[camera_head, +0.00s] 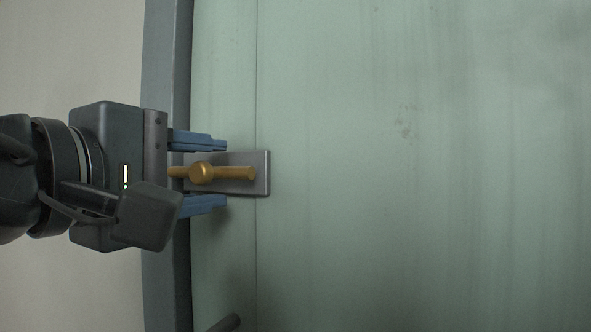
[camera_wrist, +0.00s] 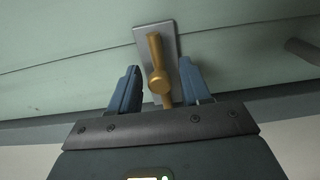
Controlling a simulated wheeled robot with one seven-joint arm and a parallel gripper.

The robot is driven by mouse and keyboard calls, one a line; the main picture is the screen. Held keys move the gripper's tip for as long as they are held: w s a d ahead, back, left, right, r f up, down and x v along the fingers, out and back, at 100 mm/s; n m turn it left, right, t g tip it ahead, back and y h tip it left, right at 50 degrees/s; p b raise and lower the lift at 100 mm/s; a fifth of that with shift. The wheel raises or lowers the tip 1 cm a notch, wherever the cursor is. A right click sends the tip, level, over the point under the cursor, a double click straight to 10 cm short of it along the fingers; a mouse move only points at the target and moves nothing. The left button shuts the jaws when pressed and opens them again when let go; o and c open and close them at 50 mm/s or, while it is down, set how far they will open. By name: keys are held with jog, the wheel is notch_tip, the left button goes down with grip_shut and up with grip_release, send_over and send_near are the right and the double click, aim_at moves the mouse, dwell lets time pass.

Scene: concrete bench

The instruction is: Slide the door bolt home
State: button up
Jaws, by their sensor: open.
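The brass door bolt (camera_head: 236,173) lies along a grey metal plate (camera_head: 262,160) on the pale green door (camera_head: 420,150). Its round knob (camera_head: 201,173) stands out from the rod near the plate's left part. My gripper (camera_head: 214,173) reaches in from the left, open, with one blue finger above the bolt and one below. In the wrist view the bolt (camera_wrist: 153,50) and its knob (camera_wrist: 160,82) lie between the two fingers (camera_wrist: 158,83), with a visible gap on each side.
A dark grey upright frame (camera_head: 168,60) runs along the door's left side, with a pale wall (camera_head: 70,50) beyond it. A dark handle-like bar (camera_head: 226,323) sticks out at the bottom. The door surface right of the plate is clear.

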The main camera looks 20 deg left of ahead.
jog(key=shift+c, duration=0.3)
grip_shut()
dwell(0.4)
